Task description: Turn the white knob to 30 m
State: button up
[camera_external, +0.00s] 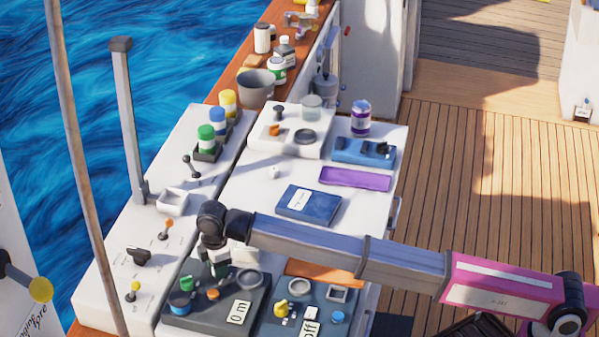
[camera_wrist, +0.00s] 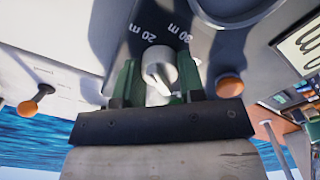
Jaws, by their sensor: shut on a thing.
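The white knob (camera_wrist: 160,62) sits in the middle of the wrist view, between the two green fingers of my gripper (camera_wrist: 158,78), which are shut on its sides. White marks 20 m (camera_wrist: 149,32) and 30 m (camera_wrist: 179,31) are printed on the dark panel beside it, upside down in this view. I cannot tell which mark the knob points at. In the external view my gripper (camera_external: 216,266) reaches down onto the dark panel (camera_external: 205,312) at the front, and it hides the knob. A tag reading 0 m (camera_external: 239,311) is on that panel.
An orange knob (camera_external: 213,294), a blue knob (camera_external: 180,302) and a round dial (camera_external: 250,279) are close to my gripper. A second dark panel with a yellow knob (camera_external: 281,308) is to the right. A blue box (camera_external: 309,207) lies behind my arm.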

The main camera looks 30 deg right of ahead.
jog(key=m, duration=0.5)
jog(key=shift+m, duration=0.4)
jog(key=m, duration=0.5)
jog(key=shift+m, duration=0.3)
jog(key=o, duration=0.9)
notch_tip(320, 180, up, 11)
jog(key=shift+f, duration=0.1)
dwell(0.5)
